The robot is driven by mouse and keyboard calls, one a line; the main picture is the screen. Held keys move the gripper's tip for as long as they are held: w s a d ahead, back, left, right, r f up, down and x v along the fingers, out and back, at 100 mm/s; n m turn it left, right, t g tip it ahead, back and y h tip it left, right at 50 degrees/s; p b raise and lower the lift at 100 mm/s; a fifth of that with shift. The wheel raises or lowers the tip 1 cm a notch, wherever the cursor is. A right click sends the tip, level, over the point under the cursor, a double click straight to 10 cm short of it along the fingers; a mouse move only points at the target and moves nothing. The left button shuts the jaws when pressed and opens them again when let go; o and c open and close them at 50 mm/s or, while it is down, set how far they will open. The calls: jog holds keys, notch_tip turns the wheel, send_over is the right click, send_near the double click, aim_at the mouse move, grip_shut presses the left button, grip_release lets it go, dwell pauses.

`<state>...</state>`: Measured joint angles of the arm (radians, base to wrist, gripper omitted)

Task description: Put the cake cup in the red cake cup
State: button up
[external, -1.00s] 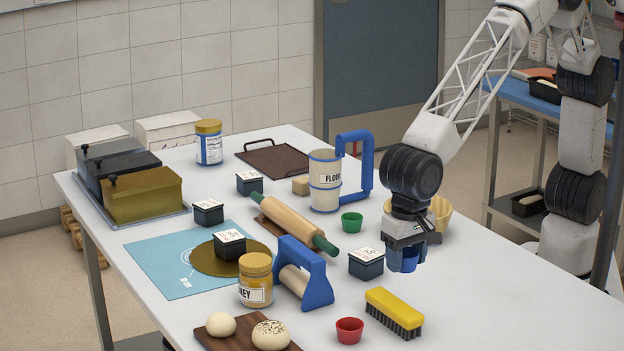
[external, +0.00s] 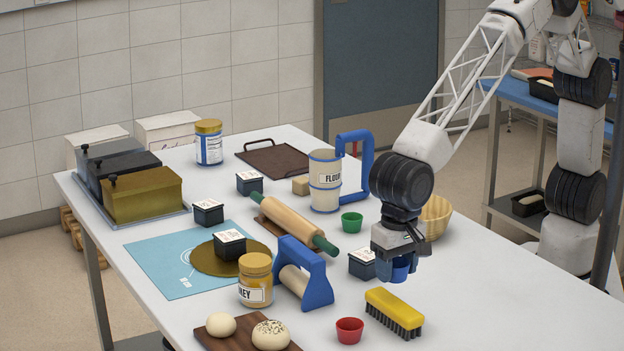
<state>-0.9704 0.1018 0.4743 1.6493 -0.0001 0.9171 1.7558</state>
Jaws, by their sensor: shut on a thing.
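The red cake cup (external: 349,331) stands upright and looks empty on the white table's near side. My gripper (external: 399,258) is shut on a blue cake cup (external: 401,271) and holds it above the table, behind and to the right of the red cup. The blue cup is apart from the red one, and my gripper hides its upper part. A green cake cup (external: 351,222) stands farther back, beside the rolling pin.
A yellow brush (external: 394,307) lies right of the red cup. A dark box (external: 362,264) is just left of my gripper. A blue-handled tool (external: 304,273), honey jar (external: 255,281) and bun board (external: 225,341) are to the left. A wooden bowl (external: 436,217) stands behind my gripper.

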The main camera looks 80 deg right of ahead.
jog(key=w+a+f, duration=0.1)
jog(key=w+a, duration=0.6)
jog(key=a, duration=0.3)
dwell(0.4)
jog(key=shift+f, duration=1.8)
jog(key=shift+f, duration=0.6)
jog(key=o, duration=0.9)
jog(key=shift+r, duration=0.1)
notch_tip(320, 180, up, 13)
